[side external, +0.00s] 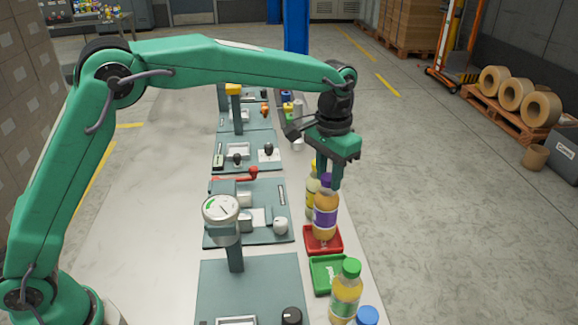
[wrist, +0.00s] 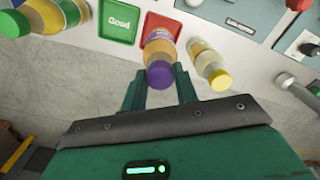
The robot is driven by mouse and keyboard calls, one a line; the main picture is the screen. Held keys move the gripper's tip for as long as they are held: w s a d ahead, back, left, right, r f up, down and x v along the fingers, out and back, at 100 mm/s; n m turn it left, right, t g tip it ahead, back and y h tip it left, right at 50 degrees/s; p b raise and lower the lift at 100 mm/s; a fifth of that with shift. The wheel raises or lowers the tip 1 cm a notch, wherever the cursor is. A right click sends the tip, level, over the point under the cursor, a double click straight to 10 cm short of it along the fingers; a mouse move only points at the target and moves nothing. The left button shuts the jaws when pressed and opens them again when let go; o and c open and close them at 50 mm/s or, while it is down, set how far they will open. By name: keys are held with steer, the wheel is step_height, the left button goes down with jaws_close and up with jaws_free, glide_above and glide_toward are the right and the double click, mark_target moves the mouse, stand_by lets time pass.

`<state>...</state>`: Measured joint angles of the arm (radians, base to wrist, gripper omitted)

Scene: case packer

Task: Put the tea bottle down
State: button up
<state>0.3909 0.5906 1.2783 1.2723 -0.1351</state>
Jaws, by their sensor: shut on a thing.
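The tea bottle (side external: 325,216), with a purple cap, amber drink and a purple and white label, stands upright between my gripper's fingers. My gripper (side external: 328,180) points down and is shut on its upper part. The bottle's base is at the red tray (side external: 336,247); I cannot tell if it touches the tray floor. In the wrist view the bottle (wrist: 159,48) shows between the two fingers of my gripper (wrist: 160,88), with the red tray (wrist: 151,20) beyond it. The bottle's label text is too small to read.
A yellow-capped bottle (side external: 311,198) stands close behind the held one. A green tray (side external: 322,277) marked "Good" (wrist: 122,22) is beside the red one. A green-capped bottle (side external: 346,294) and a blue cap (side external: 367,316) are nearer. Panels with a gauge (side external: 220,209) are left.

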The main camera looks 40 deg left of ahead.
steer(key=shift+f, duration=1.35)
steer(key=o, duration=1.1)
steer(key=shift+f, duration=0.1)
steer(key=shift+c, duration=0.2)
step_height(320, 180, up, 12)
steer(key=shift+r, duration=0.2)
